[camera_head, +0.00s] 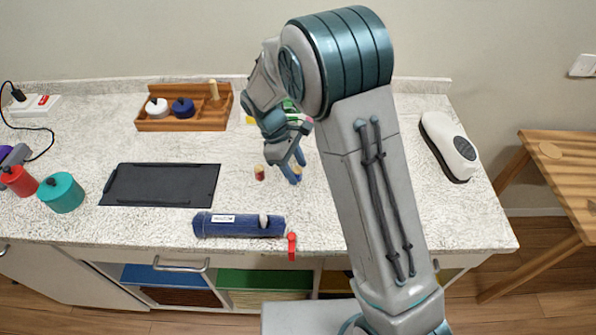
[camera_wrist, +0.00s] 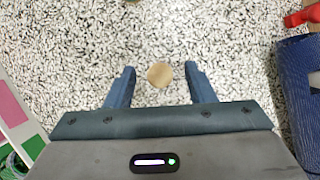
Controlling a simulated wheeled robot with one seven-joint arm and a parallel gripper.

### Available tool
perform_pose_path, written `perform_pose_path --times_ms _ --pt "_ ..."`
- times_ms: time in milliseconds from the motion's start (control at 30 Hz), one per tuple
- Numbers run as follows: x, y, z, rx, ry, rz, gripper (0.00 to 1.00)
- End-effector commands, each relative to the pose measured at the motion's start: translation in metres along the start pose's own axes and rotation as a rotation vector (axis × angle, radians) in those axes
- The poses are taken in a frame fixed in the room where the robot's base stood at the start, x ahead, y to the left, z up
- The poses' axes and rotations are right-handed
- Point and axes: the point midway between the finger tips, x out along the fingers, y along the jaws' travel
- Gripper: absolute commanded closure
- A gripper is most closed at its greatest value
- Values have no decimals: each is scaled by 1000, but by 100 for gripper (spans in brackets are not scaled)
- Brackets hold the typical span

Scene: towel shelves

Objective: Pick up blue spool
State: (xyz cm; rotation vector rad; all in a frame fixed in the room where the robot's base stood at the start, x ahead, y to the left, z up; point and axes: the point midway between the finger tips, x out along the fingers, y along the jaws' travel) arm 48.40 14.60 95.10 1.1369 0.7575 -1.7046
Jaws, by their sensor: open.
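A small spool with a round tan top (camera_wrist: 159,76) stands on the speckled counter, between and slightly apart from the two blue fingertips in the wrist view. Its side is hidden from above, so I cannot tell its colour there. In the head view, a small tan-topped spool (camera_head: 297,170) shows at the fingers, mostly hidden by them. My gripper (camera_wrist: 159,69) is open around the spool and not closed on it; it also shows in the head view (camera_head: 298,168). A second small spool, red with a tan top (camera_head: 259,173), stands to the left.
A rolled blue towel (camera_head: 240,225) and a red object (camera_head: 292,246) lie at the front edge. A black mat (camera_head: 160,185) lies left. A wooden tray (camera_head: 183,124) stands behind. A white device (camera_head: 448,146) is at right. Colourful items (camera_head: 290,106) are partly hidden behind my arm.

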Motion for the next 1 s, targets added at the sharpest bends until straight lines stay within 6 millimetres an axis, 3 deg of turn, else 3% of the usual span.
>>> perform_pose_path --times_ms 133,367,533,1000 --pt "13 0 0 0 0 0 51" --pt "14 0 0 0 1 1 51" --pt "14 0 0 0 1 1 98" --pt "8 0 2 0 2 1 98"
